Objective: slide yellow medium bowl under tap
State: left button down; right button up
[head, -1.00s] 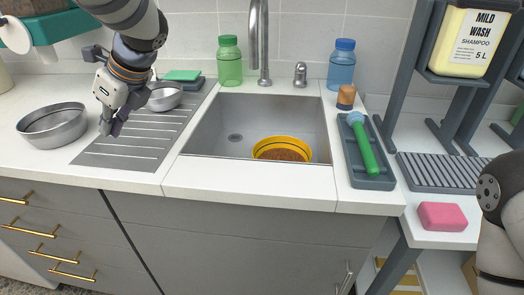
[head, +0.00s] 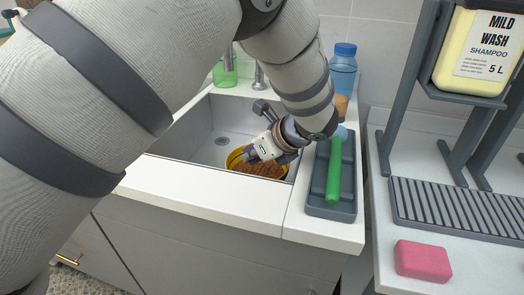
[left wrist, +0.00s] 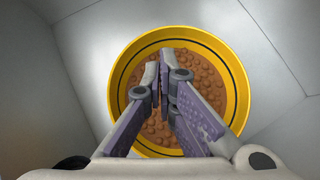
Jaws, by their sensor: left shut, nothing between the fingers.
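The yellow bowl (head: 236,158) sits in the front right part of the sink basin. It has a dark stripe inside its rim and holds brown, lumpy contents, and it also shows in the left wrist view (left wrist: 241,75). My left gripper (head: 252,158) reaches down into the sink at the bowl. In the left wrist view its closed fingers (left wrist: 163,75) are over the bowl's contents, inside the rim's outline, with nothing between them. I cannot tell whether they touch the contents. The tap (head: 232,58) is mostly hidden behind my left arm. My right gripper is not in view.
The steel sink (head: 190,133) has free floor left of the bowl, around the drain (head: 222,141). Green (head: 225,72) and blue (head: 342,70) bottles stand behind it. A grey tray (head: 318,200) with a green-handled brush (head: 334,170) lies right. A pink block (head: 423,260) lies farther right.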

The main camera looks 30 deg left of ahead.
aim_at(235, 164)
pick_arm(q)
jog(key=x, duration=0.5)
jog(key=shift+w, duration=0.1)
jog(key=a, duration=0.2)
jog(key=w+a, duration=0.1)
jog(key=a, duration=0.2)
jog(key=w+a, duration=0.1)
jog(key=a, duration=0.2)
jog(key=shift+w+f, duration=0.1)
jog(key=shift+a, duration=0.25)
